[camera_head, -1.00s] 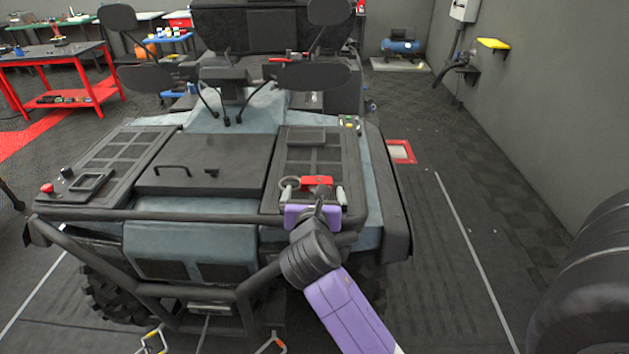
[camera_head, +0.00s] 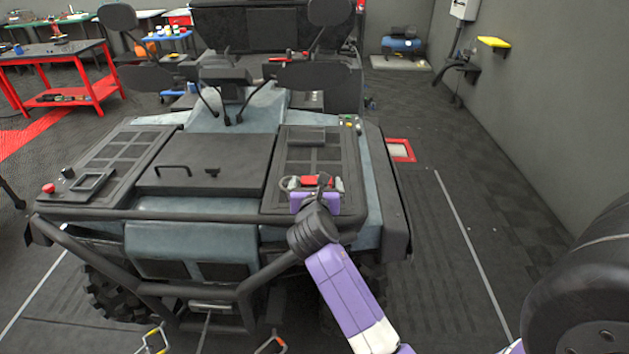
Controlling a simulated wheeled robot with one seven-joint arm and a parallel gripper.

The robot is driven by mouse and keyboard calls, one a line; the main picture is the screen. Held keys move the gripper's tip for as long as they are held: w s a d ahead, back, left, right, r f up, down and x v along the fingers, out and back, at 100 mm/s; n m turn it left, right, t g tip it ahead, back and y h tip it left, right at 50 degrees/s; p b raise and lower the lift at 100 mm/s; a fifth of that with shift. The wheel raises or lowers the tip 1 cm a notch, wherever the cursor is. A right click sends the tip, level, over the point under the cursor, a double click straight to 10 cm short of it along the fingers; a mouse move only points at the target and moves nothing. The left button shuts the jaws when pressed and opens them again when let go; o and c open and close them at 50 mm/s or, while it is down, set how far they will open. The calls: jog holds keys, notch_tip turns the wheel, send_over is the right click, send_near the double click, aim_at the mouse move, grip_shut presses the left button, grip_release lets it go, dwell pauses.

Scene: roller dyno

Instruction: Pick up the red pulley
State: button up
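The red pulley (camera_head: 317,181) lies on the dark rear right panel (camera_head: 310,152) of the vehicle, near its back edge. Only a small red part of it shows; my gripper hides the rest. A light ring-like shape shows at its left side. My purple gripper (camera_head: 316,182) reaches in from the near side. Its pale fingertips stand to the left and right of the red part and look spread, with small gaps. I cannot tell whether either touches it.
A black tubular bar (camera_head: 160,217) runs along the vehicle's rear edge, below my gripper. A black lid with a handle (camera_head: 172,168) is to the left. A red button (camera_head: 48,188) sits at the far left.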

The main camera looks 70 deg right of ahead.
jog(key=c, duration=1.7)
jog(key=shift+o, duration=0.2)
